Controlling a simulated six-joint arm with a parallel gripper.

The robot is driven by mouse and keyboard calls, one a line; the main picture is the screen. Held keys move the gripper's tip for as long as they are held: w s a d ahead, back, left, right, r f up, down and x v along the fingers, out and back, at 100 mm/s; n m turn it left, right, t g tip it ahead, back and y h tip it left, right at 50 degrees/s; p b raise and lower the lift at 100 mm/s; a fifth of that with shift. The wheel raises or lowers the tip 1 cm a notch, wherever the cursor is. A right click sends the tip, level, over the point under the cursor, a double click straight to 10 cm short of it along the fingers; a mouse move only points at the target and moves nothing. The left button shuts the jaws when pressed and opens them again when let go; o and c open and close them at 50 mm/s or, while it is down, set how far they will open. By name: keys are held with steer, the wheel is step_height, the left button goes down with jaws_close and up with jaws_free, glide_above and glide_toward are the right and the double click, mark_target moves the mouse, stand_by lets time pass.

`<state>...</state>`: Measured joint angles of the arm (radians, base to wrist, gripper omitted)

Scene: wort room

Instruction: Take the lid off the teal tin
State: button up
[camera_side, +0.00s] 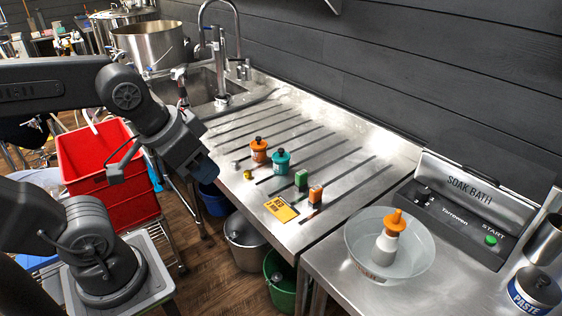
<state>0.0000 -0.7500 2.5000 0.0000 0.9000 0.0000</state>
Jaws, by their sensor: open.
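The teal tin (281,166) stands upright on the steel drainboard (345,150), in the middle of the side view. A lid with a dark knob (281,154) sits on top of it. My gripper (204,172) is to the left of the tin, past the drainboard's front edge and clear of the tin. It points downward and is open. Its fingers are small and dark here, and I see nothing between them.
An orange tin (259,151) with a dark knob stands close behind-left of the teal tin. A glass bowl (360,262) is farther right.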

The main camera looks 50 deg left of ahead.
steer(key=shift+o, duration=0.2)
steer(key=o, duration=0.9)
steer(key=w+a+r+n+g, duration=0.1)
steer(key=w+r+n, duration=0.1)
steer(key=w+n, duration=0.15)
steer(key=w+a+r+n, duration=0.2)
steer(key=w, duration=0.3)
steer(key=n+g, duration=0.5)
steer(key=n, duration=1)
glide_above(282, 150)
step_height(282, 150, down, 11)
step_height(282, 150, down, 14)
steer(key=shift+r, duration=0.1)
